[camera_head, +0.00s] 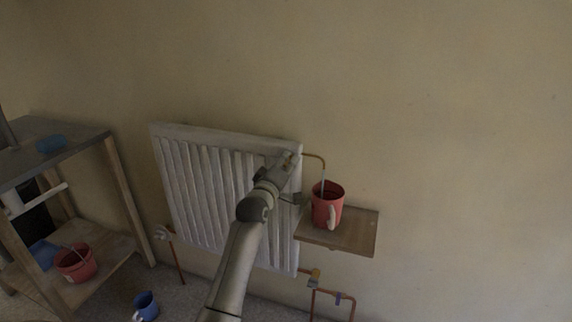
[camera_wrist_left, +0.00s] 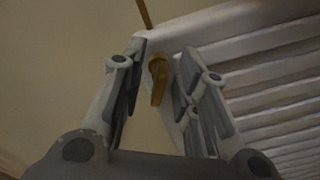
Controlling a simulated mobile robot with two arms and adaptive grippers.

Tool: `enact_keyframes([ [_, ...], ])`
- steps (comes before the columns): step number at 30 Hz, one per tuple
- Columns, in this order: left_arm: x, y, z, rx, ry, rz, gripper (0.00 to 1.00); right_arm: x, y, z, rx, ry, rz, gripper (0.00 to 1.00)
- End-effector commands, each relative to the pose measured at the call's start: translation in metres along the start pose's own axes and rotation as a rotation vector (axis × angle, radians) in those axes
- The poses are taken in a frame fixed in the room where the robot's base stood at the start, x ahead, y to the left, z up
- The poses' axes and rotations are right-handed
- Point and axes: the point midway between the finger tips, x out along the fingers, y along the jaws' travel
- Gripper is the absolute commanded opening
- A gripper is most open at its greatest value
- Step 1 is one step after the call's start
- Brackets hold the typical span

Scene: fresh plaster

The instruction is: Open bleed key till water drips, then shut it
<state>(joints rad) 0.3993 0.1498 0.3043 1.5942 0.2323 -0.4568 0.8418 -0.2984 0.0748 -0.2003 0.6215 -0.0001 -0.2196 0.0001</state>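A white ribbed radiator (camera_head: 205,190) hangs on the wall. My left gripper (camera_head: 289,160) is at its upper right corner. In the left wrist view, a small brass bleed key (camera_wrist_left: 158,79) shows between the two fingers of my left gripper (camera_wrist_left: 160,62). There is a gap on each side of the key, so the fingers are open around it and not clamped. A thin copper pipe (camera_head: 323,164) runs from that corner and bends down into a red mug (camera_head: 326,197). No drip can be made out, and the mug's inside is too dark to read. My right gripper is not in view.
The mug stands on a small wooden wall shelf (camera_head: 357,235). Copper pipes and a valve (camera_head: 315,276) are below. At left, a bench (camera_head: 75,137) holds a blue object (camera_head: 52,144), with a red container (camera_head: 76,263) on its lower shelf. A blue mug (camera_head: 147,306) stands on the floor.

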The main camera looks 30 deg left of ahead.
Motion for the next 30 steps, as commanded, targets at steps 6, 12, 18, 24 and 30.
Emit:
enact_keyframes([
  [6, 0.0038, -0.0001, 0.0, 0.0, 0.0, 0.0, 0.29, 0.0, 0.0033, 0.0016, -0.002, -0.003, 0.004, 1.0],
  [12, 0.0035, -0.0001, 0.0, 0.0, 0.0, 0.0, 0.23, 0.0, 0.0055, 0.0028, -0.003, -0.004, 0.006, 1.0],
  [18, 0.0034, -0.0002, 0.0001, 0.0, 0.0, -0.001, 0.0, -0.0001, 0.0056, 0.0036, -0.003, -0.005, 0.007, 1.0],
  [24, 0.0033, -0.0003, 0.0001, 0.003, -0.001, -0.001, 0.0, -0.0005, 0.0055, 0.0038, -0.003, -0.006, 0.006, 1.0],
  [30, 0.0033, -0.0001, -0.0003, 0.044, -0.002, -0.003, 0.0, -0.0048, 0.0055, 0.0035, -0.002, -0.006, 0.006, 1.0],
])
